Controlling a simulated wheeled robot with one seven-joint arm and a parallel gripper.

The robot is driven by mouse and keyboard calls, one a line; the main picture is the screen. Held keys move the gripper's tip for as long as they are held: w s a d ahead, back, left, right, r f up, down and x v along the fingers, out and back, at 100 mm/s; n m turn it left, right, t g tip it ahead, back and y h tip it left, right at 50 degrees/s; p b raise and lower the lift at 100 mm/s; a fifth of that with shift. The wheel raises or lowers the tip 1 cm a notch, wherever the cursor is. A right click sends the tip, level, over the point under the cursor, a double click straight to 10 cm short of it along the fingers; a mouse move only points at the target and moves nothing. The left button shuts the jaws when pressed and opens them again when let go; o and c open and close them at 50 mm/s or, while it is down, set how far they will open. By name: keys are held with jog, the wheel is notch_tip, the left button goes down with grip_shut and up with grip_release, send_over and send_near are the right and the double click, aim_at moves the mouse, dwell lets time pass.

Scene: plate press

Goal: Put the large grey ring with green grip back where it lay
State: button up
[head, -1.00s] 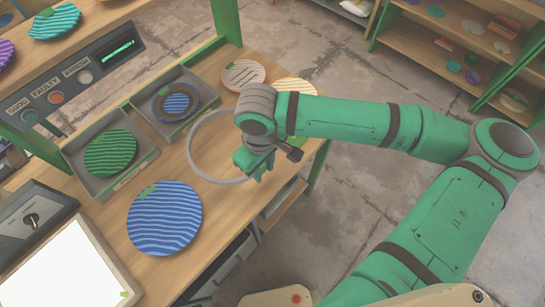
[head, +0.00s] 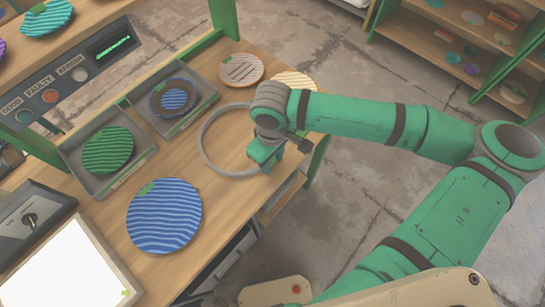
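The large grey ring (head: 229,173) is at the right part of the wooden bench, in front of the grey trays. I cannot tell whether it touches the bench top or hangs just above it. My gripper (head: 268,160) is at the ring's right side, pointing down, and appears shut on it there. The ring's green grip cannot be told apart from my green gripper, which covers that side. Bare wood shows through the ring's middle.
A blue striped plate (head: 164,216) lies left of the ring. Trays hold a green plate (head: 107,150) and a small blue plate with a dark ring (head: 174,97). Two striped plates (head: 240,70) (head: 294,84) lie behind. The bench's right edge is close to my gripper.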

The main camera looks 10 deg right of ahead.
jog(key=shift+o, duration=0.9)
jog(key=shift+d, duration=0.1)
jog(key=shift+r, duration=0.15)
notch_tip(320, 180, up, 12)
jog(key=shift+r, duration=0.2)
